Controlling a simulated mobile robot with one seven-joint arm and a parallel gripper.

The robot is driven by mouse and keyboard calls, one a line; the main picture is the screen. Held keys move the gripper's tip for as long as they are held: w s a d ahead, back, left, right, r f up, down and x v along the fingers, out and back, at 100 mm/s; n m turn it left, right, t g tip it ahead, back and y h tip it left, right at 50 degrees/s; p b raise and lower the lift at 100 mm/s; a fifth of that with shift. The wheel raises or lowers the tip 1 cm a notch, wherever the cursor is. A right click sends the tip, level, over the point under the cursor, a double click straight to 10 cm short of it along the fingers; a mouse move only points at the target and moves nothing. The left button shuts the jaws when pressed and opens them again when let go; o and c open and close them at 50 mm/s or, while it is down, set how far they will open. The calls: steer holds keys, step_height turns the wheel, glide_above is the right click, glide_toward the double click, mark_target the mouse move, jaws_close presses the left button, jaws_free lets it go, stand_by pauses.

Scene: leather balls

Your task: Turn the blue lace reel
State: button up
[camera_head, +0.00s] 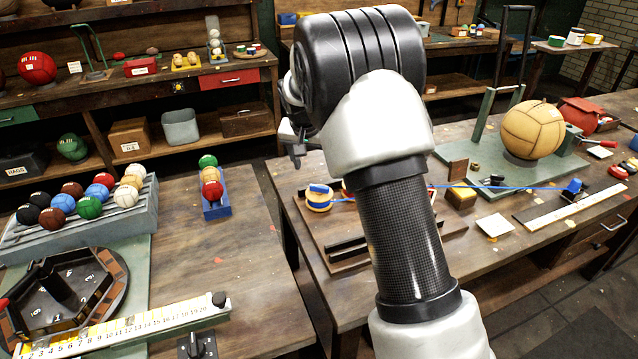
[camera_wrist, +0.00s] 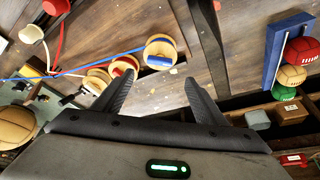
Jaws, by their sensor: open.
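The blue lace reel (camera_head: 319,198), a wooden spool wound with blue, stands on a wooden board on the right-hand bench, left of my arm. In the wrist view the reel (camera_wrist: 161,53) lies just beyond my fingertips, and a taut blue lace (camera_wrist: 95,62) runs from it to the left. My gripper (camera_wrist: 160,78) is open, with its two fingers apart and nothing seen between them. In the head view my gripper (camera_head: 294,148) is partly hidden behind the wrist, above and left of the reel.
A red-marked reel (camera_wrist: 124,66) and another spool (camera_wrist: 97,80) sit beside the blue one; my arm mostly hides them in the head view. A tan ball (camera_head: 532,130) stands at the right. A blue rack (camera_head: 214,205) of balls stands on the left bench, across a gap.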

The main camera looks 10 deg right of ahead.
mark_target(319, 186)
steer(key=x, duration=1)
steer(key=shift+f, duration=0.15)
steer(key=c, duration=1.1)
